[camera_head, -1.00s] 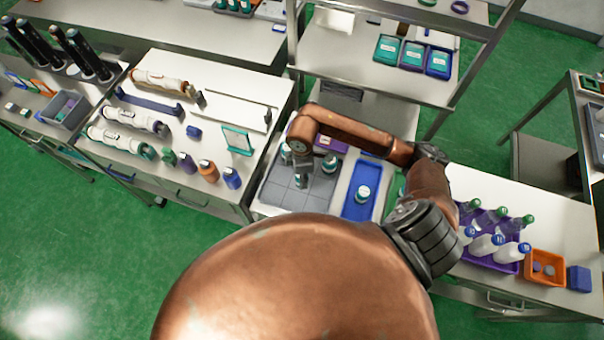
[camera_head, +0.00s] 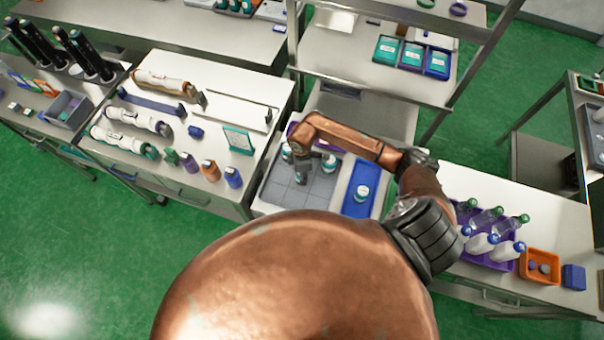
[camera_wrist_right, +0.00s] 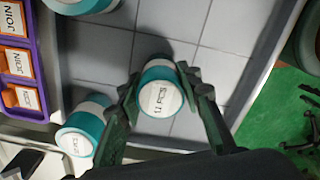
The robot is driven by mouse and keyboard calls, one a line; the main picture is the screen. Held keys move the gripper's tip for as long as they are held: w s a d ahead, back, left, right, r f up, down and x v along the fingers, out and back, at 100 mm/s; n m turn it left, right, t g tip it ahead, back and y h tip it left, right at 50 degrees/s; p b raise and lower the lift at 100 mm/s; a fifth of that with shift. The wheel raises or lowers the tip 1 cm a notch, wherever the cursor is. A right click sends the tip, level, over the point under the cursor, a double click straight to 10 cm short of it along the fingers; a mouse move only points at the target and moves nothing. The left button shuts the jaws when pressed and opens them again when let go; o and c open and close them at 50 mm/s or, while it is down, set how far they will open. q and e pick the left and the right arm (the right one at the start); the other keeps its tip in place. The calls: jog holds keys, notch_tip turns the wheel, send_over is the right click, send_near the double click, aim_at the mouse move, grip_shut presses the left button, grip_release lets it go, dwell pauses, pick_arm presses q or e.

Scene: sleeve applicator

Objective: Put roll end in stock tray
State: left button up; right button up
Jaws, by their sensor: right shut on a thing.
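My right gripper (camera_wrist_right: 164,92) is shut on a teal-and-white roll end (camera_wrist_right: 160,86) with a printed label on its top. In the head view the right gripper (camera_head: 303,178) is over the grey tiled tray (camera_head: 276,192); whether the held roll touches the tray floor I cannot tell. Other teal-and-white rolls stand in or beside this tray, one at its right (camera_head: 330,163) and one at its left (camera_head: 287,152). One more roll (camera_head: 361,193) sits in the blue tray (camera_head: 352,209) to the right. Which tray is the stock tray is not marked. My left gripper is out of view.
A purple tray with orange cards (camera_wrist_right: 17,62) borders the grey tray. A white bench (camera_head: 225,110) with rolls and bottles stands left. A purple crate of bottles (camera_head: 502,264) and an orange bin (camera_head: 540,272) stand right. Shelving (camera_head: 350,75) rises behind.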

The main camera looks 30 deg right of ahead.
jog(key=shift+f, duration=0.1)
jog(key=o, duration=1.1)
jog(key=shift+o, duration=0.2)
jog(key=shift+r, duration=0.25)
notch_tip(320, 180, up, 12)
jog(key=shift+f+b, duration=0.1)
jog(key=shift+b, duration=1)
